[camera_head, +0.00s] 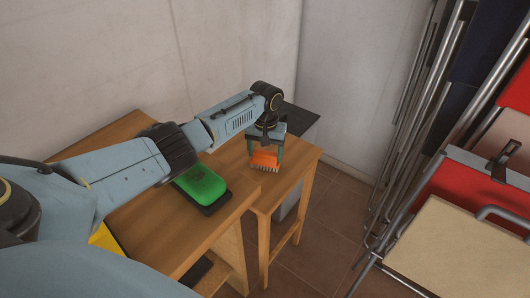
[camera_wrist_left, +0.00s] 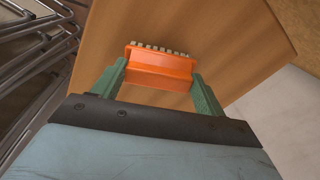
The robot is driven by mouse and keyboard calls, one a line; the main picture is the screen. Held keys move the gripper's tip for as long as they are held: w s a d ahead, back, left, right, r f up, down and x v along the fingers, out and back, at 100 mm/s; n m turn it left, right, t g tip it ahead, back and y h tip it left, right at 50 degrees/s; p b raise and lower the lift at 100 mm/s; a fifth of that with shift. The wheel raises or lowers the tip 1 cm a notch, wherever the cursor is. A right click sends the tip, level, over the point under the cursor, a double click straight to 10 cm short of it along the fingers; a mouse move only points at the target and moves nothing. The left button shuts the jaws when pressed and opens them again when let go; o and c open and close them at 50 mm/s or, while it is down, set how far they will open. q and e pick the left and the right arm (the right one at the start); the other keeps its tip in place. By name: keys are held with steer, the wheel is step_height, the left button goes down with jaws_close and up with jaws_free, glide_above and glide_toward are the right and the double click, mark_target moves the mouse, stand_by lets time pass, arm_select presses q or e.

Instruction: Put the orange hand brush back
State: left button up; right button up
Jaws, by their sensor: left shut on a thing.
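The orange hand brush (camera_head: 265,158) is between the fingers of my left gripper (camera_head: 266,150), over the small wooden side table (camera_head: 290,178). The left wrist view shows the orange brush (camera_wrist_left: 160,68) with its row of pale bristles on the far side. The green fingers of my left gripper (camera_wrist_left: 160,88) are shut on its two ends. In the head view its bristles point down. I cannot tell whether they touch the tabletop. My right gripper is not in view.
A green brush-like object (camera_head: 201,184) lies on a dark base on the larger wooden table (camera_head: 150,225). A dark-topped grey box (camera_head: 300,120) stands behind the side table. Folded metal-framed chairs (camera_head: 420,130) lean at the right. Tiled floor between is clear.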

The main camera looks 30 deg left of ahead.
mark_target(267, 154)
arm_select(q)
steer(key=o, duration=0.9)
steer(key=shift+f, duration=0.5)
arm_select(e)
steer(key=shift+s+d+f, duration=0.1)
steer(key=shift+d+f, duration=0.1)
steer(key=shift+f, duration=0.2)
arm_select(q)
steer(key=shift+r+p, duration=0.35)
steer(key=shift+r, duration=0.2)
steer(key=r+p, duration=0.4)
steer(key=shift+d, duration=0.4)
step_height(267, 154, up, 4)
steer(key=p, duration=0.4)
steer(key=shift+p, duration=0.3)
step_height(267, 154, up, 4)
steer(key=p, duration=0.4)
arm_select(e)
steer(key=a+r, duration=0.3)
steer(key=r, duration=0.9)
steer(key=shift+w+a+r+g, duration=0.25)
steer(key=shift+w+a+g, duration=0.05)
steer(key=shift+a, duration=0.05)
arm_select(q)
steer(key=shift+w, duration=0.1)
